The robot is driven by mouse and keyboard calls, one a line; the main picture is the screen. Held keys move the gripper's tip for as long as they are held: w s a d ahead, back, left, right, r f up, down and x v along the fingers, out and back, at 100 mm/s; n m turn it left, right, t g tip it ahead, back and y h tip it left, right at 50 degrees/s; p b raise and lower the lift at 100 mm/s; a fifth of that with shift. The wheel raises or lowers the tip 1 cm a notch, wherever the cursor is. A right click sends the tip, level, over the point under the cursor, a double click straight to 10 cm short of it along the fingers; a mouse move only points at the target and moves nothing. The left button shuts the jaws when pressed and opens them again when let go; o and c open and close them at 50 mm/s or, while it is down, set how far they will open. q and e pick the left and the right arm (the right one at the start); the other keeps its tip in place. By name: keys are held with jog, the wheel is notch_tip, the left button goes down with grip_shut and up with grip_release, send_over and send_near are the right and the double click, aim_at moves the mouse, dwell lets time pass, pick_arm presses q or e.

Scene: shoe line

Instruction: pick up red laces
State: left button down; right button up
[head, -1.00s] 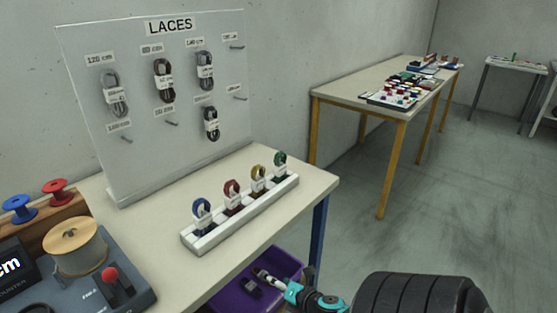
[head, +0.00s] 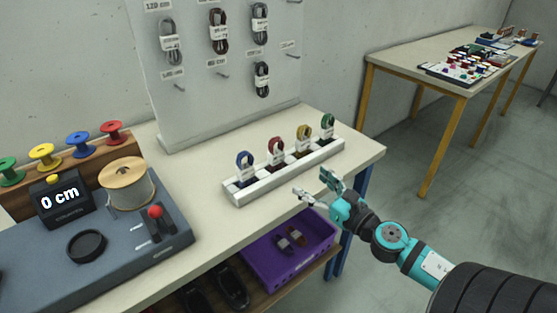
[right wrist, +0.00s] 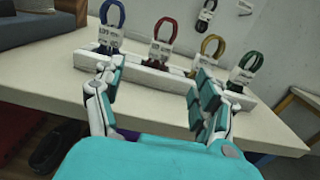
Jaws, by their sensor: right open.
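The red laces (head: 276,151) stand as a small looped bundle with a white label in a white rack (head: 290,176) on the near table. They are second from the left, between the blue laces (head: 245,166) and the yellow laces (head: 303,139). The green laces (head: 327,126) stand at the right end. My right gripper (head: 318,187) is open and empty, in front of the rack near the table's front edge. In the right wrist view the red laces (right wrist: 163,42) show beyond and between the open fingers (right wrist: 152,98), apart from them. My left gripper is out of view.
A laces board (head: 215,70) with hanging bundles stands behind the rack. A counter device (head: 100,230) with a spool (head: 127,185) sits at the left. A purple bin (head: 285,255) is under the tabletop. Another table (head: 440,75) stands at the back right.

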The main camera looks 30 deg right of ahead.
jog(key=p, duration=0.2)
send_near(279, 157)
jog(key=w, duration=0.5)
jog(key=shift+w+a+r, duration=0.1)
jog(key=shift+a+r, duration=0.15)
jog(key=shift+a, duration=0.15)
jog(key=w, duration=0.5)
jog(key=shift+a+f+p, duration=0.1)
jog(key=shift+f+p, duration=0.15)
jog(key=shift+p, duration=0.05)
jog(key=shift+w+a+f, duration=0.1)
jog(key=shift+w, duration=0.45)
jog(key=c, duration=1.1)
